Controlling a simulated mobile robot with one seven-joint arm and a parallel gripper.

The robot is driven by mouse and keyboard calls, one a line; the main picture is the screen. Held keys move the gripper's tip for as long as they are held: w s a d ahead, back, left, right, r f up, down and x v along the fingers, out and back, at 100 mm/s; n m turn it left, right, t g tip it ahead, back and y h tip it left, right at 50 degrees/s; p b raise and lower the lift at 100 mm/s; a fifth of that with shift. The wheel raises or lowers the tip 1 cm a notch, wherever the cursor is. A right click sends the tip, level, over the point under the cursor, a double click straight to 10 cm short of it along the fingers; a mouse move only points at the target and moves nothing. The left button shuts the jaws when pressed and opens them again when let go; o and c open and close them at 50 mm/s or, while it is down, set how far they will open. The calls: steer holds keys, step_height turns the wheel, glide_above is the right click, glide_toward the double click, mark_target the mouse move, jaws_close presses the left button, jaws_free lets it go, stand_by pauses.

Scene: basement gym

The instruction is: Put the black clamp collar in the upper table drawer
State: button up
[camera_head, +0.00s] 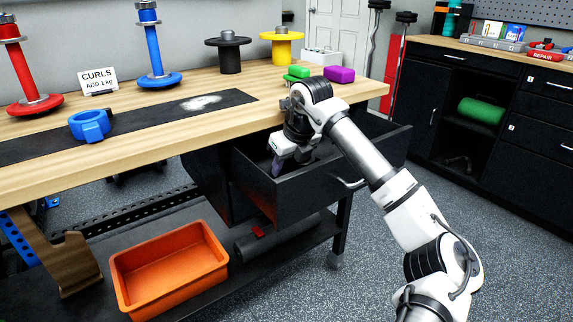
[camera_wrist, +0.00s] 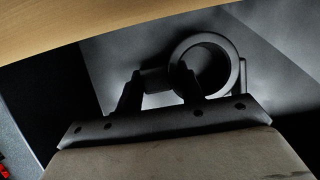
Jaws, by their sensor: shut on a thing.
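The black clamp collar (camera_wrist: 234,74) shows in the wrist view as a dark ring with a short lug. My gripper (camera_wrist: 162,95) is shut on the lug, and the ring extends beyond the fingers to the right. In the head view my gripper (camera_head: 279,168) points down into the open upper table drawer (camera_head: 300,195). The drawer is black and pulled out below the tabletop. The collar is hidden in the head view by the drawer wall and my arm. I cannot tell whether the collar touches the drawer floor.
The wooden tabletop (camera_head: 120,140) overhangs the drawer's rear. An orange bin (camera_head: 168,268) sits on the lower shelf. Open floor lies right of the table.

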steer(key=o, duration=1.1)
steer(key=p+v, duration=0.1)
steer(key=v, duration=1.1)
steer(key=shift+p, duration=0.35)
steer(key=shift+r, duration=0.1)
